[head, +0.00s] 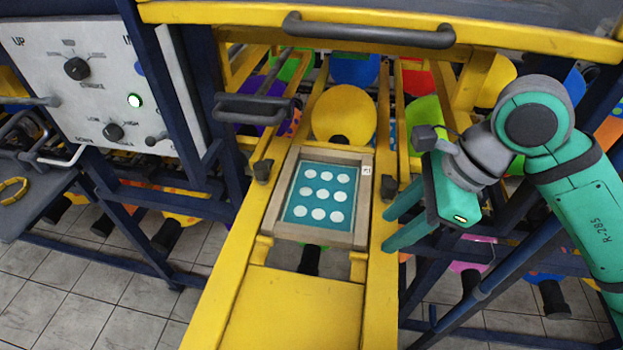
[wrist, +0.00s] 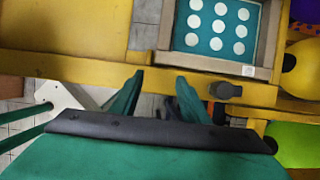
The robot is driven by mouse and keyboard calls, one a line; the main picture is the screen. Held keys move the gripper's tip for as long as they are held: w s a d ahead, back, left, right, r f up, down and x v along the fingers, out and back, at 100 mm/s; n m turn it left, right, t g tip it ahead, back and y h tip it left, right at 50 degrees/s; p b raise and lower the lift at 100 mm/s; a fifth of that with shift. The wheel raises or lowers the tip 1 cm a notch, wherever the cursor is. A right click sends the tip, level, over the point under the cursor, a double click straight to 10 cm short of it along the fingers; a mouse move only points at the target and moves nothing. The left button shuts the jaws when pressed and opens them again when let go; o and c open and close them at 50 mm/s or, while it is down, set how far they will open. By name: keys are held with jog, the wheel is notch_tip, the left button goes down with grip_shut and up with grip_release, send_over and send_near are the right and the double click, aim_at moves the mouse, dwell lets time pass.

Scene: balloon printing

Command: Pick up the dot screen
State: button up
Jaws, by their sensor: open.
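The dot screen (head: 321,194) is a teal panel with rows of white dots in a pale wooden frame. It lies in the yellow rail frame in the middle of the head view. It also shows at the top of the wrist view (wrist: 216,40), cut off by the upper edge. My gripper (head: 391,229) is to the right of the screen in the head view, beside the yellow rail. In the wrist view my gripper (wrist: 157,98) has two green fingers apart with nothing between them. The fingertips are short of the screen's frame and do not touch it.
A yellow rail (wrist: 110,72) runs between my fingers and the screen. Dark knobs (head: 389,188) stand on the rails beside the screen. A yellow balloon (head: 343,114) sits just behind it. A yellow beam with a dark handle (head: 370,33) crosses above. A control panel (head: 100,85) is at left.

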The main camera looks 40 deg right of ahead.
send_over(314, 232)
jog(key=s+d, duration=0.2)
jog(key=shift+a, duration=0.2)
jog(key=shift+x, duration=2.5)
grip_shut()
